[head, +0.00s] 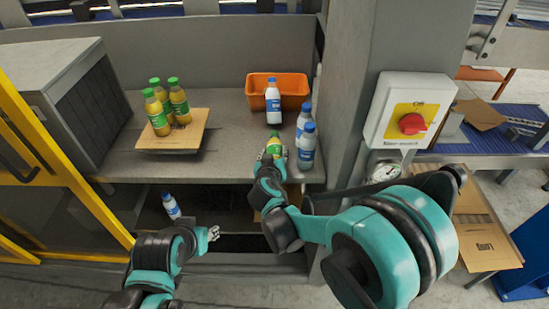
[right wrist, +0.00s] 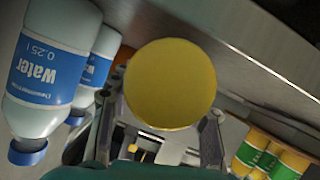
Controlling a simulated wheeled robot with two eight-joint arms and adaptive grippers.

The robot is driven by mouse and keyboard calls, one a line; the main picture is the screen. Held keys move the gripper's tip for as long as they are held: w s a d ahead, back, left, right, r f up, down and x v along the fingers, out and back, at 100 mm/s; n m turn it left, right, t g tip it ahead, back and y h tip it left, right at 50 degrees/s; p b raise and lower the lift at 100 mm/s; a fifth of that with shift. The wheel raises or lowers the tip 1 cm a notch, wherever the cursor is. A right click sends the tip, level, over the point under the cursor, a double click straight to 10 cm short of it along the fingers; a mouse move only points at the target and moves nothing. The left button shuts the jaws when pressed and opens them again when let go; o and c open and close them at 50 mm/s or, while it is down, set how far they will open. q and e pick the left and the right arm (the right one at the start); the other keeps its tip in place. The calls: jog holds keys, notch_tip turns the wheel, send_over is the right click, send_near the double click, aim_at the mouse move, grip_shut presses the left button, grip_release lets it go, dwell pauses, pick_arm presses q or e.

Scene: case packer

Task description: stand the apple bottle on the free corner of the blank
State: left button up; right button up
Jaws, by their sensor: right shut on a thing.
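The blank (head: 188,139) is a flat brown card on the grey shelf. Three apple bottles (head: 156,114) with green caps and yellow juice stand on it, and its front right part is bare. My right gripper (head: 274,163) is shut on another apple bottle (head: 275,147), to the right of the blank. In the right wrist view this bottle shows as a round yellow end (right wrist: 170,84) between the fingers, and the standing apple bottles (right wrist: 268,158) show at the lower right. My left gripper (head: 211,234) is empty, low in front of the shelf; its opening is unclear.
Water bottles (head: 306,147) stand close right of my right gripper. Another water bottle (head: 273,101) stands before an orange bin (head: 292,89). One water bottle (head: 171,206) lies tilted below the shelf. The shelf between blank and right gripper is clear.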

jog(key=shift+f, duration=0.2)
jog(key=shift+f, duration=0.1)
jog(key=o, duration=1)
jog(key=shift+f, duration=0.15)
jog(key=o, duration=0.4)
jog(key=shift+r, duration=0.2)
